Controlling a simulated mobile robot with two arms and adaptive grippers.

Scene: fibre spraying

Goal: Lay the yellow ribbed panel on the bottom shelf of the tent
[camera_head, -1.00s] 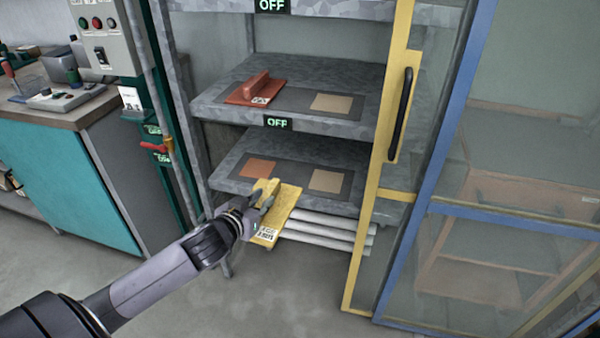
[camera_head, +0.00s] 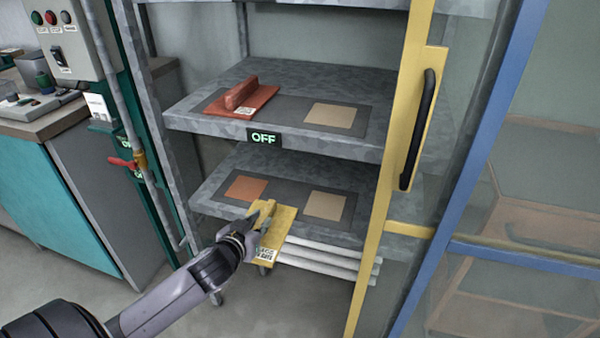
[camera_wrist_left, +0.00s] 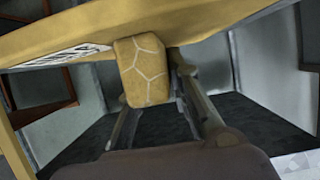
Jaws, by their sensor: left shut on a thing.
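The yellow ribbed panel (camera_head: 273,238) is in my left gripper (camera_head: 262,218), which is shut on its raised rib. The panel is just in front of the front edge of the bottom shelf (camera_head: 222,208) and overlaps that edge in the head view. I cannot tell whether they touch. The bottom shelf bears a dark mat with an orange square (camera_head: 245,188) and a tan square (camera_head: 325,205). My right gripper is not in view.
A red ribbed panel (camera_head: 241,98) lies on the shelf above (camera_head: 200,124), left of a tan square (camera_head: 330,115). White tubes (camera_head: 330,262) run below the bottom shelf. The yellow door frame with its black handle (camera_head: 417,130) stands right. A teal cabinet (camera_head: 55,200) stands left.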

